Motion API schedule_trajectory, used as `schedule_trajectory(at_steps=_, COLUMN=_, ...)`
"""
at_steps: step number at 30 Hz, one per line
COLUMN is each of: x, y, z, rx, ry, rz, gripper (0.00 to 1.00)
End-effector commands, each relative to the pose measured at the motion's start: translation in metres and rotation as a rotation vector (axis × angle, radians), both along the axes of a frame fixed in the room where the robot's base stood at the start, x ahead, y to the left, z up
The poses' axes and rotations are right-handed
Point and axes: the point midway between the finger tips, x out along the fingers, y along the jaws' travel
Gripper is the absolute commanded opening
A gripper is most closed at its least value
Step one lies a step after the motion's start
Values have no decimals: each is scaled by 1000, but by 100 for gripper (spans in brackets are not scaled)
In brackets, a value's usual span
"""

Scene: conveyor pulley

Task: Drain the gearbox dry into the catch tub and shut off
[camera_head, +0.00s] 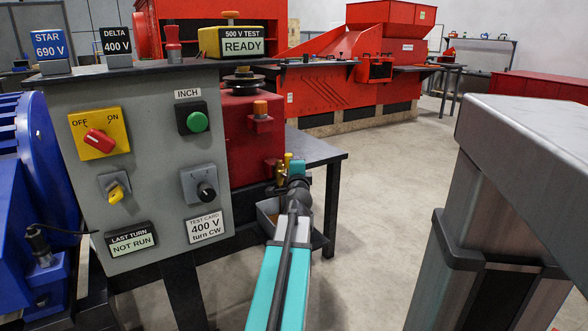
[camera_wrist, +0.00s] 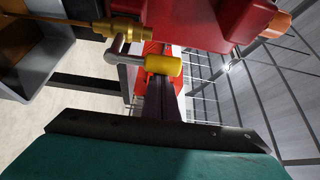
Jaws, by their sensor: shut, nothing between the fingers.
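The red gearbox (camera_head: 245,135) stands behind the grey control panel; its red body also fills the top of the wrist view (camera_wrist: 205,18). A brass drain valve (camera_wrist: 110,27) sticks out of it, with a metal lever ending in a yellow grip (camera_wrist: 165,65). The grey catch tub (camera_head: 266,226) is below the valve, partly hidden by my arm. In the wrist view the tub (camera_wrist: 55,60) has amber-brown inside; whether oil is flowing is unclear. My gripper (camera_wrist: 165,88) is shut and empty, its tips close to the yellow grip. I cannot tell if they touch it.
The grey panel (camera_head: 150,215) with switches and signs stands left of my arm. A dark table (camera_head: 318,152) stands by the gearbox. A blue machine (camera_head: 35,150) is at far left. A grey-topped bench (camera_head: 530,130) is at right. Floor (camera_head: 375,190) between is clear.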

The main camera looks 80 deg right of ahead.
Motion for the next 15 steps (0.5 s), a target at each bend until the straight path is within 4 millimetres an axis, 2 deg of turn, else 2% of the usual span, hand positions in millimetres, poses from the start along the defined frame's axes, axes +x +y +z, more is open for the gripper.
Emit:
schedule_trajectory(at_steps=6, x=0, y=-3, z=-1, rx=1, ry=0, rz=4, gripper=0)
schedule_trajectory(at_steps=15, x=-13, y=-15, z=-2, rx=0, ry=0, rz=3, gripper=0)
